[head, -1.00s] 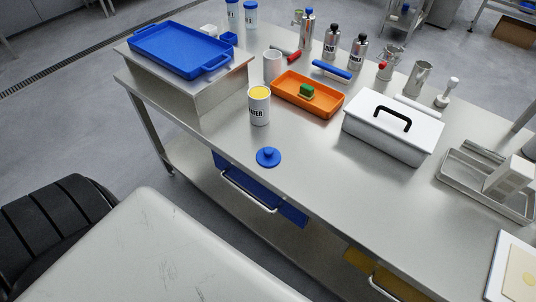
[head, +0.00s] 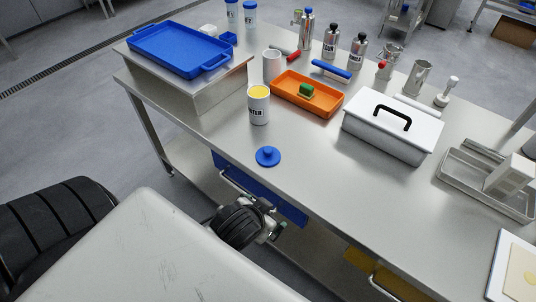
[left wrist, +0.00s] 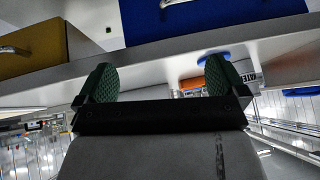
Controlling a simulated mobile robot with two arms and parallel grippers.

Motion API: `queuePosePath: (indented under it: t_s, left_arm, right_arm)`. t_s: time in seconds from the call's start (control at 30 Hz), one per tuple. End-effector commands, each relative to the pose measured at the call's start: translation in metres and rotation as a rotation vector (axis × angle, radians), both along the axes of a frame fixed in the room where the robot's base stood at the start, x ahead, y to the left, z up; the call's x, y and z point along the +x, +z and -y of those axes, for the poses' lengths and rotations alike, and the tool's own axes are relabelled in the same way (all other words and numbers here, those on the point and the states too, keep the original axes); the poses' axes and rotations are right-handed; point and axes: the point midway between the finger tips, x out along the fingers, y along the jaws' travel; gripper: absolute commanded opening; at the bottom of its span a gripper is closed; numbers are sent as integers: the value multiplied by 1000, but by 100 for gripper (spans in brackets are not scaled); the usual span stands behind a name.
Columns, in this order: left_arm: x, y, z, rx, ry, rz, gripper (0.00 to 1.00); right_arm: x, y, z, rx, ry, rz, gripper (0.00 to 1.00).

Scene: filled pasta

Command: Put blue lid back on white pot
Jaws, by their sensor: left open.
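The blue lid (head: 267,156) with its round knob lies flat on the steel table near the front edge. The white pot (head: 258,112) stands upright just behind it, uncovered, with something yellow at its top and dark lettering on its side. My left gripper (head: 276,222) is below the table's front edge, in front of the blue drawer and apart from the lid. In the left wrist view, which appears upside down, its green-padded fingers (left wrist: 157,82) are spread and empty. The lid (left wrist: 211,58) shows beyond the right finger there, partly hidden. My right gripper is not in view.
The table's front edge and the blue drawer's handle (head: 247,190) are close to my left gripper. An orange tray (head: 318,106) with a green-topped block is right of the pot. A white box (head: 385,137) stands farther right. Table around the lid is clear.

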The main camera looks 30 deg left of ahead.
Motion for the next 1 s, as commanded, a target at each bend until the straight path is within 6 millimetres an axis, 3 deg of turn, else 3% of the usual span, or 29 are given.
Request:
queuePosePath:
  t_s: [0.03,0.1,0.37,0.47,0.6,0.7,0.8,0.87,0.97,1.0]
  left_arm:
    - [21,19,0,13,5,115,100]
    - [46,41,2,21,9,258,100]
    - [119,122,29,7,-110,772,100]
    - [141,157,54,-17,-258,990,100]
    - [155,195,107,-63,-651,1245,100]
    - [152,192,139,-79,-1020,1267,100]
    - [150,164,150,-51,-1382,1115,100]
    - [152,140,141,-10,-1563,944,100]
    - [162,100,99,94,-1754,562,100]
    - [167,88,75,143,-1782,397,100]
  right_arm:
    - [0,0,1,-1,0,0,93]
    - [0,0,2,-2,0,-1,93]
    - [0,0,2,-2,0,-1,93]
    - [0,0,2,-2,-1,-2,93]
    - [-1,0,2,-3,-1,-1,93]
    - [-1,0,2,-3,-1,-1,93]
    - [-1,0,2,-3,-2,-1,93]
    - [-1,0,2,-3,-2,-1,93]
    - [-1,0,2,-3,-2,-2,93]
    - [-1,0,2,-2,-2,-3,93]
